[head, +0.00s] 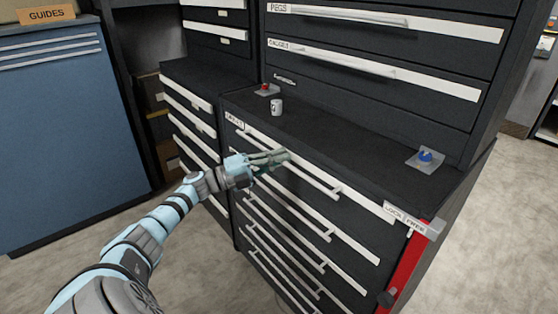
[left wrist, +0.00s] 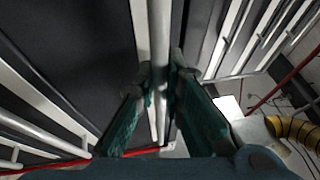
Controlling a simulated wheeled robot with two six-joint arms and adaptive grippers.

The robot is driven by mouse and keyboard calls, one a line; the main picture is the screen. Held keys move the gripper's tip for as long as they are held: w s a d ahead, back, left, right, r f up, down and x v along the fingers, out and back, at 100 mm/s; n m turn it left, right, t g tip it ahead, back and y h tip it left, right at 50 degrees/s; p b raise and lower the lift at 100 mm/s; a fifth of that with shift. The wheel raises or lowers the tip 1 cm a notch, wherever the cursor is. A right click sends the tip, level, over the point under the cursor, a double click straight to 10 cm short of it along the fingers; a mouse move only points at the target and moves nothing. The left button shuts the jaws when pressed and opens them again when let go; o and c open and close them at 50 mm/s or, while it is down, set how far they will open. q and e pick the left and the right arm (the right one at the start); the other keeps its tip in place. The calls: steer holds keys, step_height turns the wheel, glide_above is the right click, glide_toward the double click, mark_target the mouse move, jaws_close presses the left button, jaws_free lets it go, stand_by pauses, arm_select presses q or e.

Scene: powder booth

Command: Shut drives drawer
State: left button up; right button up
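The drives drawer (head: 305,158) is the top drawer of the low dark cabinet in the head view; its small label at the left end is hard to read. Its front looks about level with the drawers below, and I cannot tell whether it stands slightly out. A long pale bar handle (head: 322,185) runs along it. My left gripper (head: 284,155) is at this handle. In the left wrist view the handle (left wrist: 160,40) runs between the fingertips of the left gripper (left wrist: 163,75), which appear closed against it. My right gripper is not in view.
The cabinet top (head: 330,130) holds a white cup (head: 277,107), a red-buttoned plate (head: 267,90) and a blue knob (head: 426,156). A red strip (head: 407,265) runs down the cabinet's right corner. A blue cabinet (head: 70,140) stands left. Floor at right is clear.

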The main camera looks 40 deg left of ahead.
arm_select(q)
steer(key=o, duration=0.4)
steer(key=shift+w, duration=0.25)
steer(key=shift+o, duration=0.2)
steer(key=shift+s, duration=0.1)
steer(key=shift+s+a+f, duration=0.15)
steer(key=shift+s, duration=0.05)
steer(key=v, duration=1.1)
steer(key=shift+s+a, duration=0.15)
steer(key=shift+s, duration=0.05)
